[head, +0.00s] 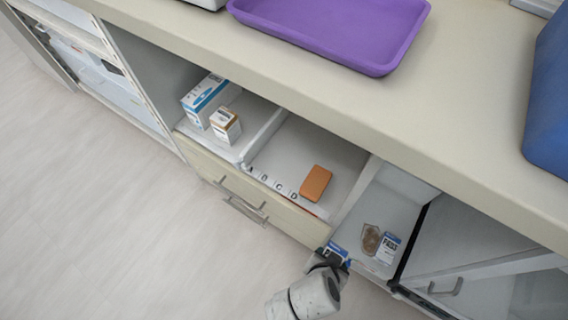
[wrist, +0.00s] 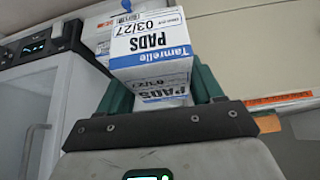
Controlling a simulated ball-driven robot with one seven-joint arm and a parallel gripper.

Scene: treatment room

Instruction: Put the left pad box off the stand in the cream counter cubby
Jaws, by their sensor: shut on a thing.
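My gripper (head: 332,262) is shut on a white and blue pad box (head: 338,250), at the front edge of the right-hand cubby (head: 394,205) under the cream counter. In the wrist view the held pad box (wrist: 150,48) sits between the green fingers (wrist: 160,95), its "Tamrelle PADS 03/27" label upside down. A second white and blue box (head: 387,248) stands inside that cubby, right of the held box. I cannot tell whether the held box touches the cubby floor. No stand is recognisable.
A brown item (head: 371,239) lies beside the second box. The middle compartment holds an orange block (head: 315,183); the left one holds a blue-white carton (head: 206,98) and a smaller brown-white carton (head: 225,125). A purple tray (head: 335,28) and blue bin (head: 550,100) rest on the counter (head: 420,125).

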